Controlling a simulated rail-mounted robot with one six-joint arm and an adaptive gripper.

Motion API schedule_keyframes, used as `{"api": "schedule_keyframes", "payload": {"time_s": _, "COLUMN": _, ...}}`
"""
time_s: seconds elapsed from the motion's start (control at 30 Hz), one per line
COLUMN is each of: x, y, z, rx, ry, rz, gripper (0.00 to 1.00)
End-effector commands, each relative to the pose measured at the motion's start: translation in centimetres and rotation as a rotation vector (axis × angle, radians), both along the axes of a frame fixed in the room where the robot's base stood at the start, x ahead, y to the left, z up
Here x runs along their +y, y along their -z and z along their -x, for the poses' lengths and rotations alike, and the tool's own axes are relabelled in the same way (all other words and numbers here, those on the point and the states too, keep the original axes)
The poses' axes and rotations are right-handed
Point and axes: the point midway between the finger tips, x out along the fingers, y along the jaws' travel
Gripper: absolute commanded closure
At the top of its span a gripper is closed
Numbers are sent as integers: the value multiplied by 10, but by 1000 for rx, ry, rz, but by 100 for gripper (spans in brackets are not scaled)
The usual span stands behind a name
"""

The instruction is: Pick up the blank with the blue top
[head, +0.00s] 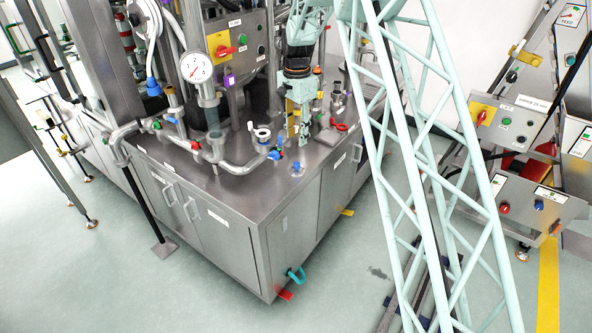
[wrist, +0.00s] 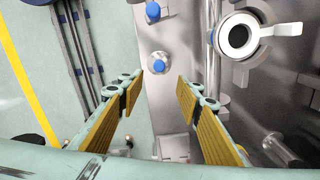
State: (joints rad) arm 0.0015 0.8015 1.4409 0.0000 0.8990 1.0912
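In the wrist view, a small blank with a blue top (wrist: 159,66) stands upright on a round silver base, just ahead of my fingertips and roughly centred between them. A second blue-topped piece (wrist: 153,10) shows at the top edge, partly cut off. In the head view, a blue-topped piece (head: 297,168) stands on the steel cabinet top near its front corner. I cannot tell which of the two this is. My gripper (head: 297,138) points down above the cabinet top. In the wrist view, my gripper (wrist: 157,82) is open, with nothing between its ochre pads.
A white ring-shaped part with a lever (wrist: 240,37) stands right of the blank; it also shows in the head view (head: 262,133). A pipe with a pressure gauge (head: 196,67) rises left of my gripper. Red-handled parts (head: 341,127) lie to its right. The cabinet edge is close by.

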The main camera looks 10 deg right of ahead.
Motion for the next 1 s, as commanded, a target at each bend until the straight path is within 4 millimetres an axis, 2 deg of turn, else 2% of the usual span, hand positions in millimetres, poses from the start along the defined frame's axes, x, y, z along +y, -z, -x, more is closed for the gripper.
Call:
{"api": "schedule_keyframes", "payload": {"time_s": 0.47, "x": 0, "y": 6, "z": 0, "rx": 1, "ry": 0, "rz": 0, "gripper": 68}}
{"api": "schedule_keyframes", "payload": {"time_s": 0.67, "x": 0, "y": 25, "z": 0, "rx": 1, "ry": 0, "rz": 0, "gripper": 68}}
{"api": "schedule_keyframes", "payload": {"time_s": 1.0, "x": 0, "y": 69, "z": 1, "rx": 2, "ry": 0, "rz": 0, "gripper": 68}}
